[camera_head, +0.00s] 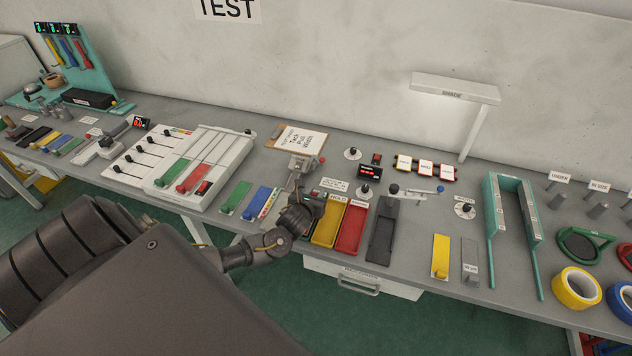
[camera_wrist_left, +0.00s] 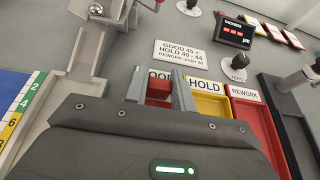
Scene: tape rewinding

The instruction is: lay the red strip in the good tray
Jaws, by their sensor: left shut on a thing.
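My left gripper (camera_head: 300,205) is low over the bench at the left end of the row of sorting trays. In the left wrist view its fingers (camera_wrist_left: 160,92) are shut on a red strip (camera_wrist_left: 158,88), only a short piece of which shows between them. The good tray's label (camera_wrist_left: 160,74) shows in part just behind the fingers. The rest of that tray is hidden by my gripper, so I cannot tell whether the strip touches it. My right gripper is not in view.
The yellow hold tray (camera_head: 329,222) and red rework tray (camera_head: 351,230) stand to the right of my gripper. A dark tray (camera_head: 381,235) lies beyond them. Left are a blue strip (camera_head: 256,201) and a green strip (camera_head: 236,197). A sorting sign (camera_wrist_left: 192,55) stands behind the trays.

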